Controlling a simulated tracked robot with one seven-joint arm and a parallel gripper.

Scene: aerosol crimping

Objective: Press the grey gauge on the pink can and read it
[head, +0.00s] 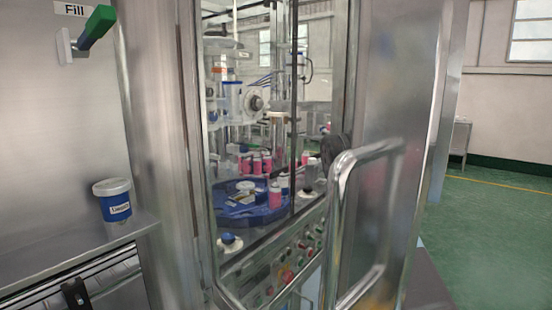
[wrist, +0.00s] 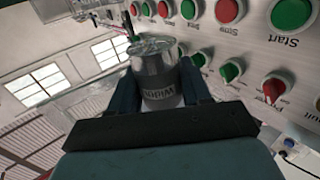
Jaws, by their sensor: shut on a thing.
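In the wrist view my gripper (wrist: 158,84) is shut on a silver-grey metal tin (wrist: 155,70), with one dark finger on each side. The tin has a shiny top and a dark band with pale lettering that I cannot read for certain. Several pink cans (head: 262,163) stand inside the machine in the head view, behind its glass. One pink can (head: 275,198) stands nearer, at the edge of the blue round table (head: 250,214). I cannot pick out a grey gauge on any pink can.
A control panel (head: 292,268) with buttons sits below the window; its green start button (wrist: 291,14) shows in the wrist view. A steel handle (head: 338,215) stands in front. A white tub (head: 114,203) with a blue label sits on the left shelf. Green floor is clear at right.

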